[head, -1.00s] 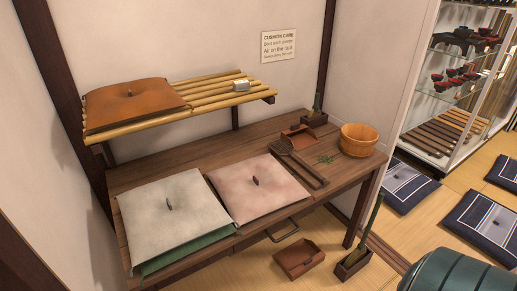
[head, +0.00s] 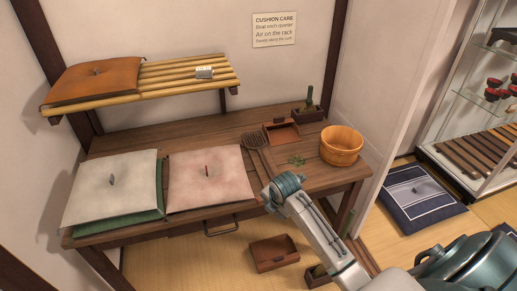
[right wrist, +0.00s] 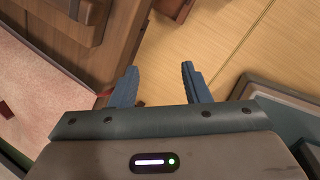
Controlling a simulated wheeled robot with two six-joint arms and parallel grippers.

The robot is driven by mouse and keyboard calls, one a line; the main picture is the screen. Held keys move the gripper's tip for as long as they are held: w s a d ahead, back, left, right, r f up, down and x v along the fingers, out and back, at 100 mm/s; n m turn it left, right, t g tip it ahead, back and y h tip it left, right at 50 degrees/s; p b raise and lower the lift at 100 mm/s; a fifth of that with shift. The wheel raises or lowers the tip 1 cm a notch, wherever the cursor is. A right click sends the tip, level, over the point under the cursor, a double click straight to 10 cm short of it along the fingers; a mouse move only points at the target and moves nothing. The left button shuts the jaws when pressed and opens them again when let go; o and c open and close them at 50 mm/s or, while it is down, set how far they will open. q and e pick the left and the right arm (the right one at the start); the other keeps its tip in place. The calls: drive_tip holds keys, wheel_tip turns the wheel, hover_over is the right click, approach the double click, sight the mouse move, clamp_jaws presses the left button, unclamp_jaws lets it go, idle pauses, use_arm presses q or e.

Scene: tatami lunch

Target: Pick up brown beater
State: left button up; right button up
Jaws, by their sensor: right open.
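The brown beater (head: 253,140) lies on the wooden table to the right of the pink cushion (head: 210,181). Its dark slatted head shows in the head view; the handle runs toward the front edge, its near end partly hidden by my right arm. My right arm reaches in from the lower right, its wrist over the table's front edge near that handle end. In the right wrist view my right gripper (right wrist: 158,82) has its two blue fingers apart, with nothing seen between them. I cannot make out the beater clearly there. My left gripper is not in view.
On the wooden table (head: 229,134) stand a wooden bucket (head: 341,146), a small dustpan (head: 280,132) and a grey-white cushion (head: 112,188). A bamboo rack (head: 180,78) holds an orange-brown cushion (head: 97,79).

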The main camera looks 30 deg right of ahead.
drive_tip(key=w+d+r+n, duration=0.3)
drive_tip(key=w+r+n, duration=0.3)
drive_tip(key=r, duration=0.1)
drive_tip(key=w+d+r+n, duration=0.3)
drive_tip(key=w+r+n, duration=0.3)
drive_tip(key=r, duration=0.1)
hover_over(268, 166)
drive_tip(key=s, duration=0.2)
drive_tip(key=f, duration=0.5)
drive_tip(key=shift+s+a+p, duration=0.15)
drive_tip(key=shift+a+p, duration=0.25)
drive_tip(key=p+x, duration=0.1)
drive_tip(key=x, duration=0.3)
drive_tip(key=shift+f, duration=0.3)
drive_tip(key=shift+w+d+f, duration=0.1)
drive_tip(key=shift+w+f, duration=0.2)
drive_tip(key=shift+f, duration=0.15)
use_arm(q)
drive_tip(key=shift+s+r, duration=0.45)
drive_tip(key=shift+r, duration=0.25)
use_arm(e)
drive_tip(key=shift+t, duration=0.3)
clamp_jaws()
